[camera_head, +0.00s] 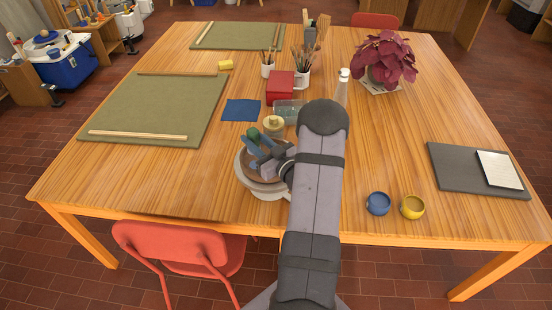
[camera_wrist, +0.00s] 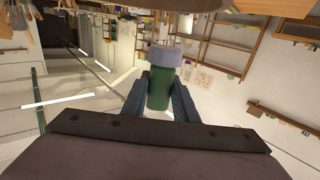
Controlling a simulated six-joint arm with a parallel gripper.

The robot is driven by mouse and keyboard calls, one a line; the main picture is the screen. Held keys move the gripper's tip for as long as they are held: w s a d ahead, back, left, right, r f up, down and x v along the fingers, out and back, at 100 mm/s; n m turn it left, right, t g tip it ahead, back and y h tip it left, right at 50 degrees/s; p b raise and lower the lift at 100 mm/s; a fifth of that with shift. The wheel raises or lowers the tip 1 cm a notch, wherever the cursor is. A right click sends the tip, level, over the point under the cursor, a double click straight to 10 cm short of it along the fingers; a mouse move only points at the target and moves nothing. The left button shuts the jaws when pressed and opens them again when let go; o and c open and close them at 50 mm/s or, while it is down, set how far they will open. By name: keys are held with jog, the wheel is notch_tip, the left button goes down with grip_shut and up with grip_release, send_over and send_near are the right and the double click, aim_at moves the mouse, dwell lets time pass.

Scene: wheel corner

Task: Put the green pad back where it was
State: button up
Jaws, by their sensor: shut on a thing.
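My gripper (camera_head: 258,150) is above a round grey basin (camera_head: 243,178) near the table's front edge, and its blue fingers also show in the wrist view (camera_wrist: 160,95). They are shut on a dark green piece (camera_wrist: 159,90) with a grey-lilac end (camera_wrist: 164,56). A bit of green (camera_head: 253,133) shows by the fingers in the head view. I cannot tell whether this held piece is the green pad. My arm hides part of the basin. Flat olive-green mats lie at the table's left (camera_head: 155,105) and back left (camera_head: 240,36).
Beyond the basin are a cream jar (camera_head: 273,125), a clear container (camera_head: 288,110), a red box (camera_head: 280,86), a blue cloth (camera_head: 241,110) and a bottle (camera_head: 343,90). Blue (camera_head: 378,204) and yellow (camera_head: 411,207) bowls stand right of my arm. The table's front left is clear.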

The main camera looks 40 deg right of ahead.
jog(key=s+d+m+h+b, duration=0.1)
jog(key=d, duration=0.1)
jog(key=s+d+f+m+h+b, duration=0.1)
jog(key=d, duration=0.2)
jog(key=s+d+f+h+b, duration=0.1)
jog(key=s+d+h, duration=0.1)
jog(key=shift+d+f+m, duration=0.2)
jog(key=shift+d+m, duration=0.15)
jog(key=shift+m, duration=0.05)
jog(key=s+d+f+m+g+h+b, duration=0.3)
jog(key=s+d+f+h+b, duration=0.15)
jog(key=s+d, duration=0.35)
jog(key=s+d+f+m+g+h+b, duration=0.25)
jog(key=s+d+f+h+b, duration=0.2)
jog(key=s, duration=0.55)
jog(key=shift+m, duration=0.35)
jog(key=shift+s+d+f+p, duration=0.1)
jog(key=shift+d+f+p, duration=0.1)
jog(key=shift+f, duration=2.15)
jog(key=shift+d+f+p, duration=0.1)
jog(key=shift+d+f, duration=0.05)
jog(key=shift+f, duration=2.15)
jog(key=shift+f, duration=0.1)
jog(key=shift+f, duration=0.15)
jog(key=o, duration=1.1)
jog(key=shift+c, duration=0.2)
